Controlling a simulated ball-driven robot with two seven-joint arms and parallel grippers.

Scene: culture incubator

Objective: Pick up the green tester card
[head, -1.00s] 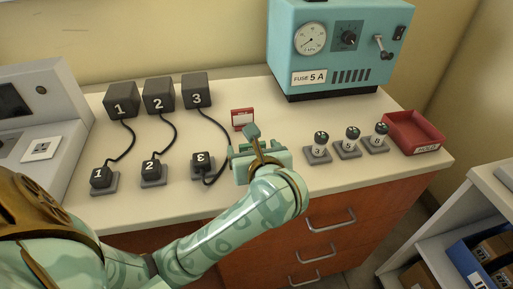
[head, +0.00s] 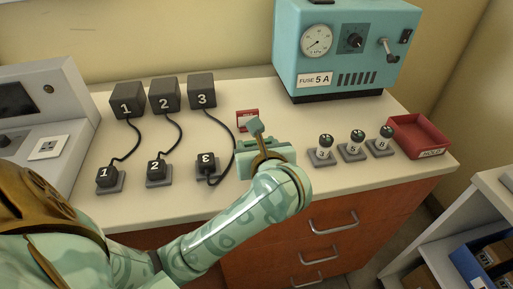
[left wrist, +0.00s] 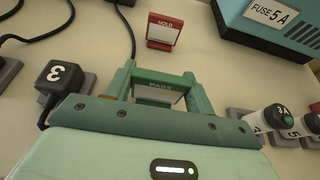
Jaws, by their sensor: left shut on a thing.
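The green tester card (left wrist: 160,92), with a pale label that seems to read PASS, sits between the two fingers of my left gripper (left wrist: 158,88) in the left wrist view. The gripper is shut on it. In the head view my left gripper (head: 262,150) is over the middle of the counter, right of the plug marked 3, and its hand hides the card. Whether the card touches the counter cannot be told. My right gripper is not in view.
A red HOLD card (left wrist: 163,30) stands just beyond the gripper. Plug 3 (head: 206,165) with its cable is to the left. Several numbered fuses (head: 325,148) and a red tray (head: 418,135) are to the right. A teal fuse box (head: 345,50) stands behind.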

